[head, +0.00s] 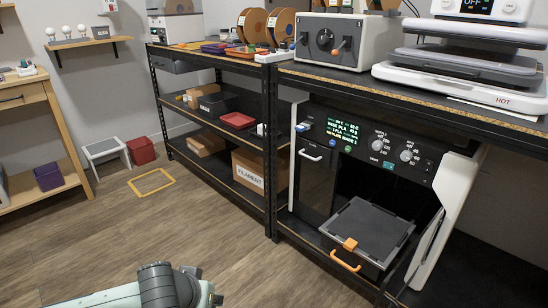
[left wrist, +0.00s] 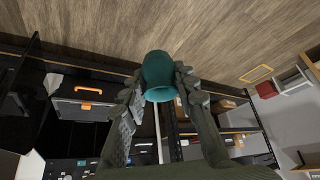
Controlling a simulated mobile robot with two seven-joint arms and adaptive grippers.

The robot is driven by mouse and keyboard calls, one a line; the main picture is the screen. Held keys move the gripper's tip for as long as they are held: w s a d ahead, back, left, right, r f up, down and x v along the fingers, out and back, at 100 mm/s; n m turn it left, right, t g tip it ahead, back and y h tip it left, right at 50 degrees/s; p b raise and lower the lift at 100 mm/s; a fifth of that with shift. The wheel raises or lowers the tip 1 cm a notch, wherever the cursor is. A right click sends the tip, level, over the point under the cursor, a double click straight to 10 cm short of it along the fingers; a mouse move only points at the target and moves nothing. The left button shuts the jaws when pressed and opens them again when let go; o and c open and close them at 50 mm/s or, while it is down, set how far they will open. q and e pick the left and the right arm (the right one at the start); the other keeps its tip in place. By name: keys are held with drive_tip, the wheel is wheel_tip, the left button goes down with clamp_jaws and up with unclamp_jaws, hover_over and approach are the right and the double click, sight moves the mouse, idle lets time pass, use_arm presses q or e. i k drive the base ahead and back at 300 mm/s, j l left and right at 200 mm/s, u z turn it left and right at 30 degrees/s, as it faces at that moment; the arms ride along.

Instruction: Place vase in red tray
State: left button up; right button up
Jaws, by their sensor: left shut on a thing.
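My left gripper (left wrist: 159,82) is shut on a teal vase (left wrist: 158,68), its two fingers pressing on either side of it in the left wrist view. The vase is held in the air with wooden floor behind it. In the head view only my left arm shows at the bottom edge; the vase and fingertips are out of that picture. A red tray (head: 238,120) lies on the middle shelf of the black rack and looks empty. My right gripper is in neither view.
A black rack (head: 218,138) holds boxes and trays, with spools on top. To its right, an open oven-like machine (head: 370,140) has a black drawer with an orange handle (head: 345,260). A red bin (head: 141,150) and white stool (head: 106,150) stand on the floor. Open floor lies in front.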

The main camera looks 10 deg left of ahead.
sight(235, 121)
drive_tip(key=i+j+u, duration=0.3)
drive_tip(key=i+u, duration=0.2)
drive_tip(key=i+j+u, duration=0.15)
drive_tip(key=i+u, duration=0.3)
drive_tip(key=i+z, duration=0.2)
drive_tip(key=i, duration=0.2)
drive_tip(key=i+j+z, duration=0.45)
drive_tip(key=i, duration=0.25)
drive_tip(key=i+j+z, duration=0.15)
drive_tip(key=z, duration=0.2)
drive_tip(key=i+j+z, duration=0.15)
drive_tip(key=z, duration=0.25)
drive_tip(key=i+j+z, duration=0.45)
drive_tip(key=j+z, duration=0.7)
drive_tip(key=i+j+z, duration=0.15)
drive_tip(key=j, duration=0.2)
drive_tip(key=k, duration=0.05)
